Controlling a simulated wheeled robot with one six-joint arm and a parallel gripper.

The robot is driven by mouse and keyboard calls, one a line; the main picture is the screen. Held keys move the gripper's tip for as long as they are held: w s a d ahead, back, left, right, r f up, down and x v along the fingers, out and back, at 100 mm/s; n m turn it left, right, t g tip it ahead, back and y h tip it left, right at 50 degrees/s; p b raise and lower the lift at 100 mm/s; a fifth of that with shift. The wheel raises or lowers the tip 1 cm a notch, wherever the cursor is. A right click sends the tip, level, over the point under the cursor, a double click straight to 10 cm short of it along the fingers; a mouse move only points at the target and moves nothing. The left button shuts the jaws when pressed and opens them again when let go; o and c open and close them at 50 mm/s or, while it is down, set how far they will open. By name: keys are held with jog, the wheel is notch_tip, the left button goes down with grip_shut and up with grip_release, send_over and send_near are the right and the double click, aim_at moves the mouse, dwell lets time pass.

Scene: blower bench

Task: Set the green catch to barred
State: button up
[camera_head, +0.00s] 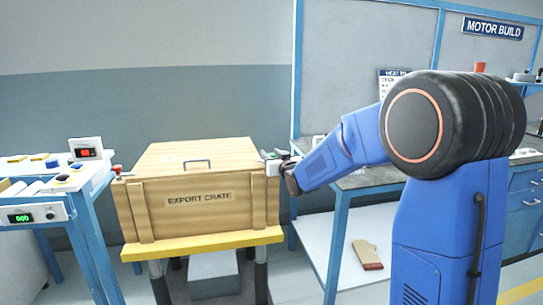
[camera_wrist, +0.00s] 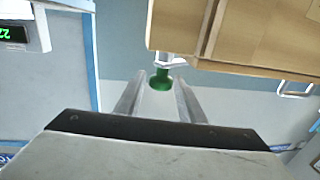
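The green catch (camera_wrist: 160,79) shows in the wrist view as a small green knob on a pale metal fitting at the edge of the wooden crate (camera_wrist: 250,32). My gripper (camera_wrist: 159,90) is open, with one finger on each side of the green knob and narrow gaps that look clear. In the head view the export crate (camera_head: 196,203) has its lid down, and my gripper end (camera_head: 284,170) is at its upper right side. I cannot make out the green catch there. Which setting it is in cannot be told.
The crate stands on a yellow-topped stand (camera_head: 200,243). A red-tipped fitting (camera_head: 117,169) is at its left side. A blue-framed bench (camera_head: 95,180) with a green display (camera_head: 19,218) stands at left. A grey workbench (camera_head: 372,178) is close behind my arm at right.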

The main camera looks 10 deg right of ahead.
jog(key=c, duration=0.7)
jog(key=shift+o, duration=0.2)
jog(key=shift+d+n+y, duration=0.1)
jog(key=shift+n+y, duration=0.3)
jog(key=shift+y, duration=0.2)
jog(key=shift+f+n+g+y, duration=0.1)
jog(key=shift+n+g+y, duration=0.6)
jog(key=shift+n+y, duration=0.8)
jog(key=shift+n+g+y, duration=0.7)
jog(key=shift+g+y, duration=0.05)
jog(key=shift+y, duration=0.5)
jog(key=shift+n+g+y, duration=0.7)
jog(key=shift+g+y, duration=0.05)
jog(key=shift+y, duration=0.5)
jog(key=shift+n+g+y, duration=0.4)
jog(key=shift+y, duration=0.1)
jog(key=o, duration=1)
jog(key=shift+o, duration=0.2)
